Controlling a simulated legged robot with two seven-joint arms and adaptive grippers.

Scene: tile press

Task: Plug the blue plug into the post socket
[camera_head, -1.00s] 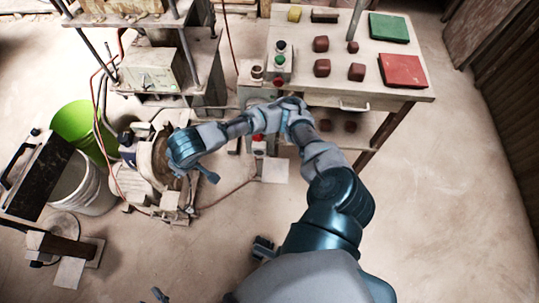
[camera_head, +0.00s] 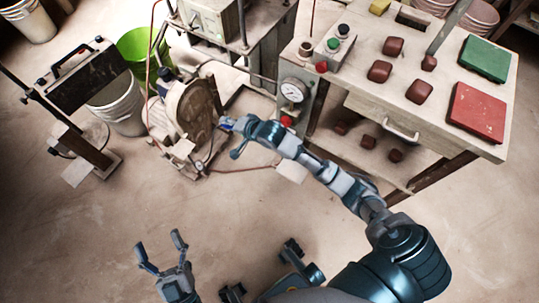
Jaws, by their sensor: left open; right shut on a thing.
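My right gripper (camera_head: 236,132) is shut beside the round, rusty machine. A small blue piece (camera_head: 226,123) shows at its tip; it looks like the blue plug, but it is small and partly hidden by the fingers. My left gripper (camera_head: 160,246) is open and empty, low over the bare floor at the lower left. I cannot make out the post socket for certain. A grey upright with a round gauge (camera_head: 292,91) and a red knob (camera_head: 287,121) stands to the right of my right gripper, at the table's left end.
A bench (camera_head: 455,132) at the right holds red-brown blocks, a green tile (camera_head: 485,58) and a red tile (camera_head: 476,113). The rusty machine (camera_head: 190,112) and a green bucket (camera_head: 137,46) stand at the left. A hose hangs near my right gripper. The front floor is clear.

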